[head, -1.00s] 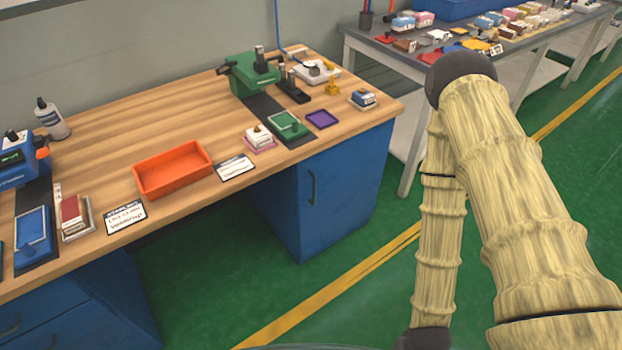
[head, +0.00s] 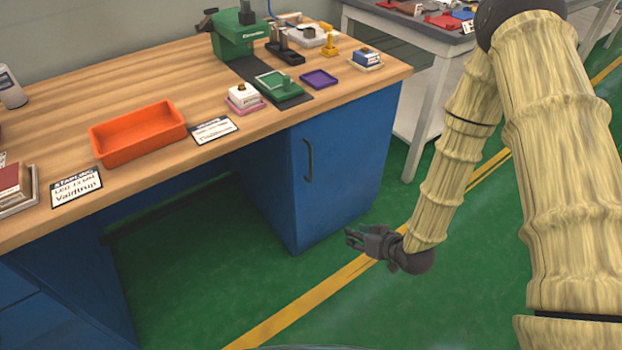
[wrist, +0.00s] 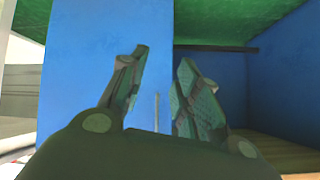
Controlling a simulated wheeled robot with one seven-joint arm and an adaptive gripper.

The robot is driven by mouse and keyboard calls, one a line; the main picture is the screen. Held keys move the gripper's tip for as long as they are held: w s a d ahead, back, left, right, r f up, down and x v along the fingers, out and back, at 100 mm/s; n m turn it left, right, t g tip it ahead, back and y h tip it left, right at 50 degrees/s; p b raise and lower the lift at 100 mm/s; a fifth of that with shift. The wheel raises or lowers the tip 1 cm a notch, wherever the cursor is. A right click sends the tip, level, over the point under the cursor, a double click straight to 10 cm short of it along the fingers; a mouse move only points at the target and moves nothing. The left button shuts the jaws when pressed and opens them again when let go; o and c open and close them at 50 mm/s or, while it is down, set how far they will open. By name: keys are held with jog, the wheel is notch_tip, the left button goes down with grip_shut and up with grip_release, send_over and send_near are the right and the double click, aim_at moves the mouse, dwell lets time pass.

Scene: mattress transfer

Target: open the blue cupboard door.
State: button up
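The blue cupboard door (head: 345,165) is shut under the right end of the workbench. Its dark upright handle (head: 308,160) is near the left edge of the door. My gripper (head: 348,238) is in front of the cupboard, lower and to the right of the handle, apart from it, and points left. In the wrist view my gripper (wrist: 163,62) is open, with a gap between its two fingers and nothing held. The blue door (wrist: 80,75) fills the left half there, and a thin light bar, likely the handle (wrist: 156,110), shows between the fingers.
The wooden workbench (head: 120,92) holds an orange tray (head: 138,132), a green machine (head: 238,35) and small trays. A grey table (head: 425,80) stands behind on the right. Green floor (head: 230,270) with a yellow line is free before the cupboard.

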jog(key=w+a+r+n+t+y+b, duration=0.2)
jog(key=w+a+t+y+b, duration=0.1)
jog(key=w+b, duration=0.5)
notch_tip(320, 180, up, 6)
jog(key=n+y+b, duration=0.4)
jog(key=b, duration=0.4)
send_over(311, 180)
jog(key=shift+w+t, duration=0.35)
jog(key=shift+t, duration=0.05)
grip_shut()
